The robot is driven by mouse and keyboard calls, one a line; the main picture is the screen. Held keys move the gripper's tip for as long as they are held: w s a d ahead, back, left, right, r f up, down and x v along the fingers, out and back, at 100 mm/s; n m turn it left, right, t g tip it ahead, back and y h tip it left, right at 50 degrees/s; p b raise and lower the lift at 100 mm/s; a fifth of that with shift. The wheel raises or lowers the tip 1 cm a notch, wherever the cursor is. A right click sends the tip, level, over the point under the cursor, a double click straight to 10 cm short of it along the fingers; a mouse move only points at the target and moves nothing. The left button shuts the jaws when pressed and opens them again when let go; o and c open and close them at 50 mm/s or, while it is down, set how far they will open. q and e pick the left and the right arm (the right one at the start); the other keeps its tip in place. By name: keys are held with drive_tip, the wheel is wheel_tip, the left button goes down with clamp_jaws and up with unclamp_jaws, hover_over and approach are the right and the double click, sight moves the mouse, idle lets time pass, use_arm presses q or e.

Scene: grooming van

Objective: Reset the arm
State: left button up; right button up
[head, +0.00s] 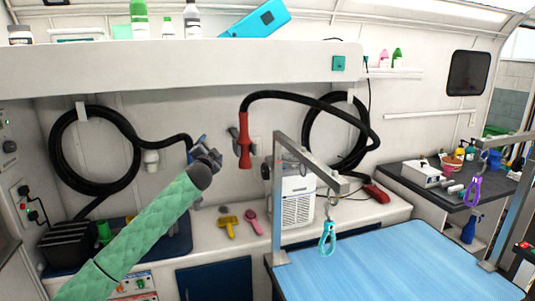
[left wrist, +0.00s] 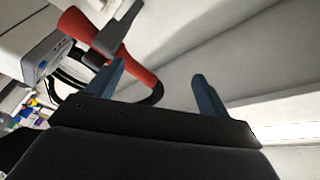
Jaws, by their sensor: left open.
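My left arm, in a green quilted sleeve (head: 150,232), reaches up from the lower left of the head view. My left gripper (head: 196,143) is at its end, raised in front of the back wall above the counter. In the left wrist view its two blue fingers stand wide apart, and the gap of the gripper (left wrist: 162,85) is empty. A red dryer nozzle (head: 244,150) hangs in a wall holder to the right of the gripper. It also shows beyond the left finger in the left wrist view (left wrist: 82,30). My right gripper is in neither view.
A blue grooming table (head: 390,262) with a grey post frame fills the lower right. A white shelf (head: 180,68) runs above. Black hoses (head: 62,150) hang on the wall. A yellow tool (head: 228,224), a pink brush (head: 252,218) and a white unit (head: 298,207) stand on the counter.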

use_arm(q)
drive_tip(key=s+d+f+n+g, duration=0.15)
drive_tip(key=s+f+g, duration=0.25)
drive_tip(key=s+f, duration=0.85)
drive_tip(key=s+f+n+g, duration=0.3)
drive_tip(key=s+f, duration=0.2)
drive_tip(key=f, duration=1.4)
drive_tip(key=s+f+n+g, duration=0.35)
drive_tip(key=s+f, duration=0.55)
drive_tip(key=f, duration=0.7)
drive_tip(key=s+f+g, duration=0.2)
drive_tip(key=s+f, duration=0.8)
drive_tip(key=s, duration=0.5)
drive_tip(key=s+d+f+n+g, duration=0.1)
drive_tip(key=s+f+g, duration=0.2)
drive_tip(key=s+f, duration=0.7)
drive_tip(key=s+d+f+g, duration=0.1)
drive_tip(key=s+f, duration=0.9)
drive_tip(key=s, duration=1.1)
drive_tip(key=shift+s+g, duration=0.3)
drive_tip(key=shift+g, duration=0.35)
